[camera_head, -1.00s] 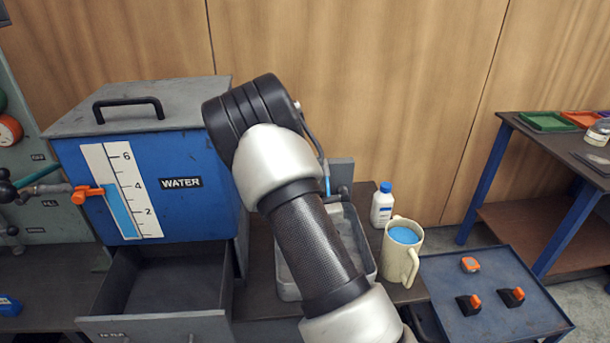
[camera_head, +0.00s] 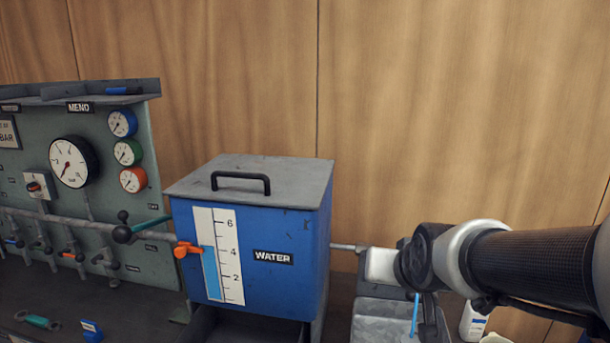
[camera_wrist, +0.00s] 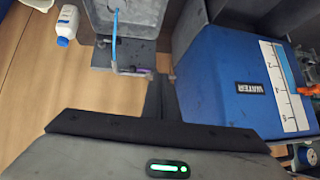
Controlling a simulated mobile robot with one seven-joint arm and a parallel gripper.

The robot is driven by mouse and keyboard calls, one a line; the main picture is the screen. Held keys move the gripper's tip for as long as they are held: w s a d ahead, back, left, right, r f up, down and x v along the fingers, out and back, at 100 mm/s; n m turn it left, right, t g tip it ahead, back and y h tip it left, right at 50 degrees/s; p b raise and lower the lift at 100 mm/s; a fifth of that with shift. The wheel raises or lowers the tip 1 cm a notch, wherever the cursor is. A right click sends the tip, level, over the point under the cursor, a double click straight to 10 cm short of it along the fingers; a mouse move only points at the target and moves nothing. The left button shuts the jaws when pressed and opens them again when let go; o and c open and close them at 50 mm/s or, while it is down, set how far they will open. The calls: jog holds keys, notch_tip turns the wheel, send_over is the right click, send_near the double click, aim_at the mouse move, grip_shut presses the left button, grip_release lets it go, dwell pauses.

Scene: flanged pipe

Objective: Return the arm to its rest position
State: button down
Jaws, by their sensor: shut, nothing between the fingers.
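My arm comes in from the right edge of the head view, with its black and silver wrist just right of the blue water tank (camera_head: 245,255). In the wrist view my gripper (camera_wrist: 158,88) points up the picture, its narrow fingers together with nothing held. The tank shows at the right of that view (camera_wrist: 225,85). The fingertips appear between the tank and a grey metal basin (camera_wrist: 128,65). In the head view the fingers are hard to make out behind the wrist.
A gauge panel (camera_head: 95,150) with valves stands left of the tank. A white bottle (camera_head: 472,322) is below my arm, also in the wrist view (camera_wrist: 67,25). A thin blue tube (camera_wrist: 115,40) rises by the basin. The wooden wall (camera_head: 450,120) is bare above my arm.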

jog(key=s+a+r+n+g+p, duration=0.1)
jog(key=s+r+g, duration=0.1)
jog(key=s, duration=0.7)
jog(key=s+r+n+g+p, duration=0.1)
jog(key=s+r+g, duration=0.1)
jog(key=s, duration=0.6)
notch_tip(320, 180, up, 19)
jog(key=p, duration=1.8)
jog(key=shift+w+p, duration=0.15)
jog(key=shift+p, duration=0.25)
jog(key=shift+f, duration=0.15)
